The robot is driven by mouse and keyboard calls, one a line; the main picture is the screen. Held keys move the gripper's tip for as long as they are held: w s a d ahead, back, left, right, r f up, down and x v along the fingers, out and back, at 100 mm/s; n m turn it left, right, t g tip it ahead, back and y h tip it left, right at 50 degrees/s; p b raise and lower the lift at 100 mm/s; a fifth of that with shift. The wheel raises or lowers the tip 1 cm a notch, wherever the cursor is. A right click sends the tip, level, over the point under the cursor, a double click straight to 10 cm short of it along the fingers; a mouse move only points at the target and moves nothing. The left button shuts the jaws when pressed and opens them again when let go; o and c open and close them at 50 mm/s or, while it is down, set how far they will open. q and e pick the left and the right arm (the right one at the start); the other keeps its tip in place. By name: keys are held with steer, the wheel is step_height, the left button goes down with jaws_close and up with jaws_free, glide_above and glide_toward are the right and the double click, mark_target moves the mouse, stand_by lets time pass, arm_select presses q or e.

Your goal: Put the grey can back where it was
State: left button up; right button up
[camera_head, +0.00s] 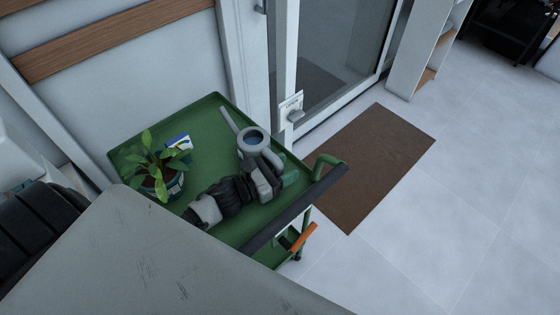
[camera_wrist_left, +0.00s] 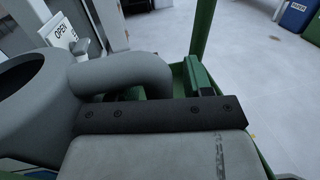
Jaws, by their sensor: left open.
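The grey can (camera_head: 253,138) is a watering can with a long spout. It stands upright on the green cart (camera_head: 205,112), near the side by the door. In the left wrist view, the can's round body (camera_wrist_left: 38,100) fills the left side, and its thick curved handle (camera_wrist_left: 135,72) crosses in front of the gripper. My left gripper (camera_head: 270,174) is open at the handle side of the can. Whether its fingers touch the handle is hidden. My right gripper is out of view.
A leafy potted plant (camera_head: 158,175) stands on the cart left of the can, with a small blue-and-white box (camera_head: 179,142) behind it. The cart has a dark push bar (camera_head: 293,208). A brown mat (camera_head: 375,160) lies on the open floor by the glass door.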

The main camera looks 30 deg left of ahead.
arm_select(q)
steer(key=b+v, duration=0.2)
steer(key=v, duration=0.7)
steer(key=shift+s+f, duration=0.2)
steer(key=shift+s, duration=0.1)
steer(key=shift+s+a+r, duration=0.1)
steer(key=shift+s+a, duration=0.3)
steer(key=shift+s, duration=0.15)
